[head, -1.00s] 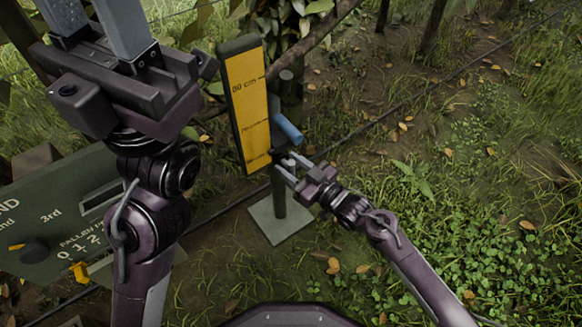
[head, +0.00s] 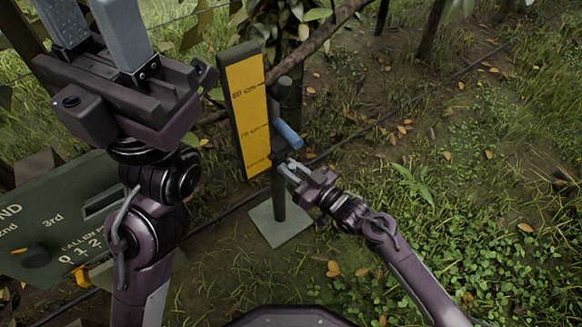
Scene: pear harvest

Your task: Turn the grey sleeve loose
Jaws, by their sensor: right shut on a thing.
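A dark post (head: 278,195) stands upright on a square base plate (head: 281,224) in the middle of the head view. A yellow scale board (head: 246,105) with a dark frame and a blue handle (head: 288,135) are at its upper part. The grey sleeve (head: 279,164) appears as a dark grey piece around the post below the blue handle, partly hidden by fingers. My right gripper (head: 289,168) is shut on it from the right. My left gripper (head: 92,28) is raised at the upper left, its two grey fingers apart and empty.
A green sign board (head: 50,225) with lettering and yellow pointers stands at the lower left, partly behind my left arm. Leafy branches (head: 310,40) and trunks are behind the post. A thin dark line crosses the ground. Grass to the right is open.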

